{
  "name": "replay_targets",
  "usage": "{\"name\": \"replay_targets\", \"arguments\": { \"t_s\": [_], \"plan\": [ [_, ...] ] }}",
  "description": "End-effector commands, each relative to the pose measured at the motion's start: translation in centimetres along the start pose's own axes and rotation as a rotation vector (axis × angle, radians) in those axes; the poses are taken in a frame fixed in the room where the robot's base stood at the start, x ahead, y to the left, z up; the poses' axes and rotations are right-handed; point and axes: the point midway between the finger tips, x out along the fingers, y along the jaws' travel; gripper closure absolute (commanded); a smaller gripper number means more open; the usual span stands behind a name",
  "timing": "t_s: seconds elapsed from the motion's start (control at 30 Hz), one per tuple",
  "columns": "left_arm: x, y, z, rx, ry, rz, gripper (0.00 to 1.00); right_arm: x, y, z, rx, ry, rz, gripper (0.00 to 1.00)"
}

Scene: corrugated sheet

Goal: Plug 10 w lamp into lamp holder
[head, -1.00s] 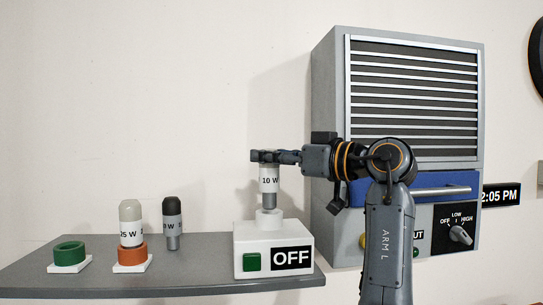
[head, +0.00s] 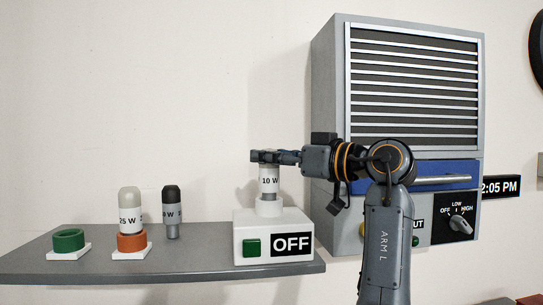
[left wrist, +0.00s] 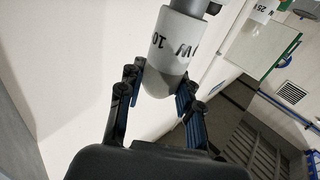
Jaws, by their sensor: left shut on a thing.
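The 10 W lamp (head: 269,181) is a white cylinder with a grey lower stem, upright over the lamp holder (head: 251,222), a white box with a green button and an OFF sign. The lower end of the stem meets the round socket (head: 268,207) on top; how deep it sits inside is hidden. My left gripper (head: 265,156) comes from the right and is shut on the lamp's top end. In the left wrist view, the lamp (left wrist: 180,45) with its 10 W label lies between the fingers (left wrist: 160,90). My right gripper is out of view.
On the grey shelf (head: 190,262) stand a 25 W lamp (head: 130,205) in an orange ring (head: 132,243), a dark-topped lamp (head: 171,212) and an empty green ring (head: 69,240). A grey cabinet (head: 326,120) with a blue-framed handle and a dial stands at the right.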

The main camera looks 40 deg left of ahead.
Motion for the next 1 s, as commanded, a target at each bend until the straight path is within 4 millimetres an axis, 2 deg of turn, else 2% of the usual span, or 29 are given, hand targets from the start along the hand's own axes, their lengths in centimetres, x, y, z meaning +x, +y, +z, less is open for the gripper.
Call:
{"name": "replay_targets", "arguments": {
  "t_s": [0.37,0.4,0.5,0.83,1.0],
  "plan": [
    [0.0,0.0,1.0,-0.001,0.0,0.0,0.98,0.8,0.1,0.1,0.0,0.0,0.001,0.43],
    [0.0,0.0,0.9,-0.001,0.0,0.0,0.57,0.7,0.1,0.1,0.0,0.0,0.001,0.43],
    [0.0,0.0,0.9,-0.001,0.0,0.0,0.39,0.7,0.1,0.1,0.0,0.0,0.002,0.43],
    [-0.2,0.0,0.9,0.0,0.0,0.0,0.39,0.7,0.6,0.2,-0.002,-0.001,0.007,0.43],
    [-2.2,0.0,0.9,0.001,0.002,0.001,0.39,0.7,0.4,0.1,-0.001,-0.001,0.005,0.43]
  ]
}}
